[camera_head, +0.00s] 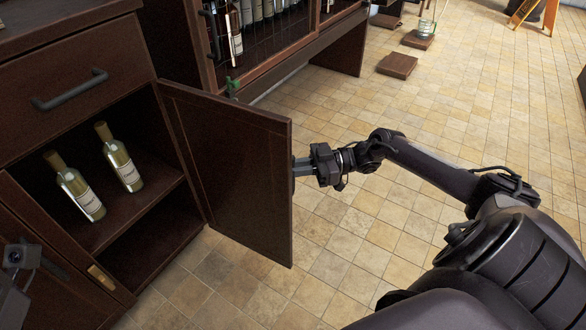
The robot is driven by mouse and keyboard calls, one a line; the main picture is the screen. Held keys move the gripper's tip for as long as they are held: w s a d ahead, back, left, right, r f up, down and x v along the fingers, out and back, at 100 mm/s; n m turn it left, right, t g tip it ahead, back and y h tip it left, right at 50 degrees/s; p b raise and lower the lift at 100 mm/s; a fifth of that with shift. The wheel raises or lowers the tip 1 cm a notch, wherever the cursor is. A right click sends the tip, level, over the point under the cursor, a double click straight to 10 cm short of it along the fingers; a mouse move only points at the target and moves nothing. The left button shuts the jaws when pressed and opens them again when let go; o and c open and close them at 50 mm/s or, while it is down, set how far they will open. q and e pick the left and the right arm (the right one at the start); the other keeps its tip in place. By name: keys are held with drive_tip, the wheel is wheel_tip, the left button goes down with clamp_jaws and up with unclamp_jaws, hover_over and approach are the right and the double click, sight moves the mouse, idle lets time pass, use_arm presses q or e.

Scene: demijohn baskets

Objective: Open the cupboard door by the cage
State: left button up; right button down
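The dark brown cupboard door (235,185) stands swung wide open, hinged at the right side of the cupboard (150,235). Its inner face is towards me, and its outer face and any handle there are hidden. My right gripper (300,168) is at the door's free edge, about mid-height, with its fingertips partly behind the door. I cannot tell whether it touches or holds anything. Part of my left gripper (20,258) shows at the lower left edge, away from the door. Its fingers are not clear. The cage (275,35), a wire-fronted cabinet with bottles, stands beyond the door.
Two bottles (120,158) (77,187) lean on the cupboard's shelf. A drawer with a dark handle (70,90) is above, and a neighbouring door with a brass plate (101,277) at lower left. Low wooden blocks (397,65) lie beyond. The tiled floor right of the door is mostly clear.

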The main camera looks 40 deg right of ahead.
drive_tip(key=c, duration=1.5)
unclamp_jaws()
drive_tip(key=shift+w+a, duration=0.1)
drive_tip(key=v, duration=0.8)
